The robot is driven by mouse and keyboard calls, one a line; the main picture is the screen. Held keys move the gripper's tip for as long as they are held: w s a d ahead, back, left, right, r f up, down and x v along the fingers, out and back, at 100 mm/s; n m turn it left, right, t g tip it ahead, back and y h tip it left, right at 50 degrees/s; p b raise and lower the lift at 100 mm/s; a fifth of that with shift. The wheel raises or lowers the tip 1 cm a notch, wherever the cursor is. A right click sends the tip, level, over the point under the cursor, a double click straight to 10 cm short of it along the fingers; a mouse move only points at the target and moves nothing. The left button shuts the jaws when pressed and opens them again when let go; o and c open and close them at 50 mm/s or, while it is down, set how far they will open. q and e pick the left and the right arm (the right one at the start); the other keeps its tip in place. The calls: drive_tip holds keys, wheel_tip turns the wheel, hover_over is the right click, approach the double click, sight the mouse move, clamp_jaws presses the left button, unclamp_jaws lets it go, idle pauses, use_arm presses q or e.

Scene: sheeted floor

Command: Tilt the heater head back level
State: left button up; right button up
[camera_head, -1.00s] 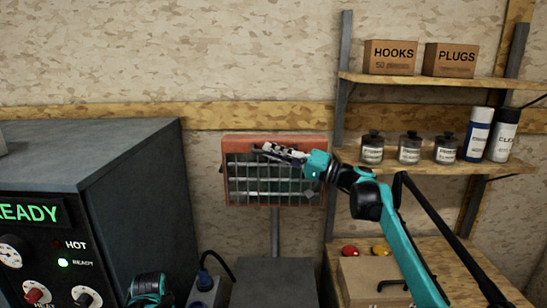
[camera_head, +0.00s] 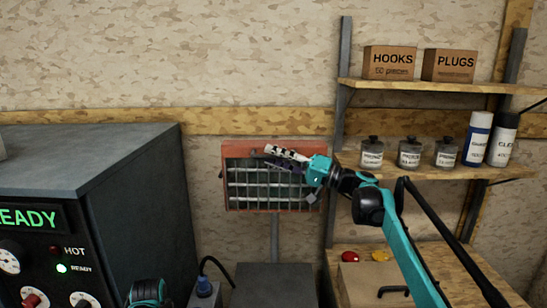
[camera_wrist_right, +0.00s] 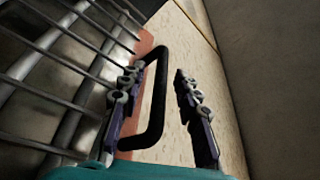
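The heater head (camera_head: 228,150) is an orange-red frame with a metal grille, on a grey post (camera_head: 275,238) by the back wall. Its exact tilt is hard to judge. My right gripper (camera_head: 272,157) is in front of its upper edge. In the right wrist view, the black handle (camera_wrist_right: 160,85) of the heater head lies between the two spread fingers of my right gripper (camera_wrist_right: 157,76). The handle is close to the left finger, with a gap to the right finger. The grille (camera_wrist_right: 60,75) fills the left of that view. A teal-and-black part of mine shows at the bottom in the head view; no left fingers show.
A dark cabinet (camera_head: 85,155) with a READY display stands at left. Shelves at right hold two boxes (camera_head: 390,62), jars (camera_head: 409,153) and spray cans (camera_head: 478,138). A cardboard box (camera_head: 372,285) sits on the bench at right.

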drive_tip(key=v, duration=1.1)
drive_tip(key=shift+d, duration=0.25)
drive_tip(key=shift+s+f, duration=0.1)
idle(1.5)
